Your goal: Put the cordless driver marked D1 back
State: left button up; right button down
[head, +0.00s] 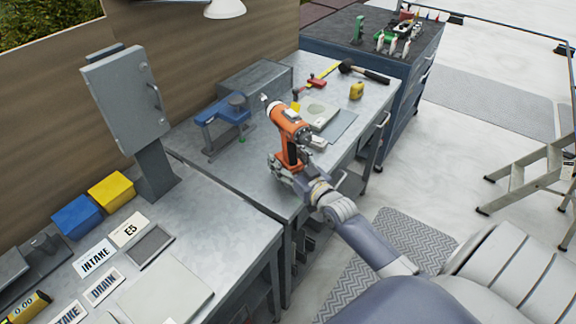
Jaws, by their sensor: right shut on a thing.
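An orange and black cordless driver (290,132) is held upright over the front part of the grey metal workbench (262,185). Its head is at the top and its handle points down. I cannot read a D1 mark on it. My right gripper (287,168) is shut on the driver low on its handle; the fingers are partly hidden. I cannot tell whether the driver touches the bench. My left gripper is not in view.
A blue clamp-like tool (226,115) stands left of the driver, before a grey box (256,84). A flat grey device (319,115), yellow tape measure (356,91) and black mallet (365,72) lie to the right. A grey cabinet (128,98) stands at left.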

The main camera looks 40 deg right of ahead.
jog(key=shift+w+d+r, duration=0.35)
jog(key=shift+w+r, duration=0.05)
jog(key=shift+w, duration=0.15)
notch_tip(320, 180, down, 4)
jog(key=shift+r, duration=0.2)
jog(key=shift+s+f, duration=0.1)
jog(key=shift+f, duration=0.1)
jog(key=shift+c, duration=2.3)
grip_release()
jog(key=shift+s+a+f, duration=0.1)
jog(key=shift+f, duration=0.15)
jog(key=shift+r, duration=0.15)
